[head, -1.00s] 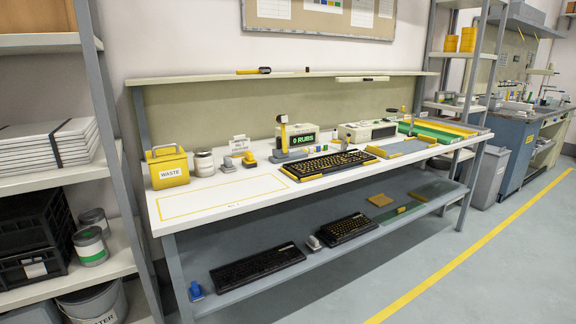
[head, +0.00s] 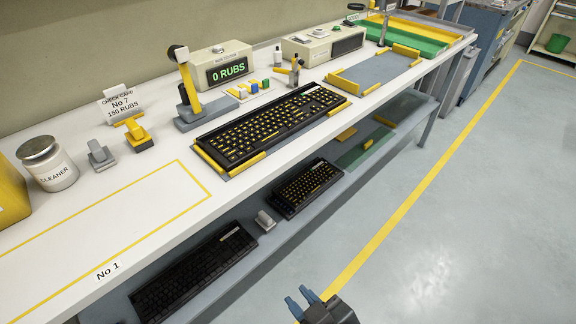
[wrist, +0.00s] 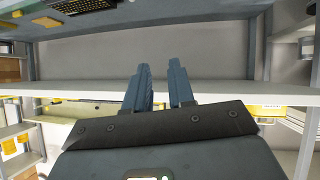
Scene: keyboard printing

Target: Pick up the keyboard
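A black keyboard with yellow keys (head: 272,124) lies on the white workbench, in a holder with yellow corner pieces. A second yellow-keyed keyboard (head: 308,188) lies on the lower shelf. A plain black keyboard (head: 194,274) lies on the same shelf, nearer the left. My gripper (head: 302,299) shows at the bottom of the head view, in front of the bench and apart from every keyboard. In the wrist view my gripper (wrist: 160,80) has its two blue-grey fingers apart with nothing between them. A keyboard (wrist: 88,5) shows partly at that view's top edge.
A yellow-outlined rectangle (head: 123,238) on the benchtop is empty. A counter box reading 0 RUBS (head: 226,69), a stand with a yellow post (head: 190,88) and a cleaner jar (head: 48,163) stand along the back. The floor (head: 470,220) in front is clear.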

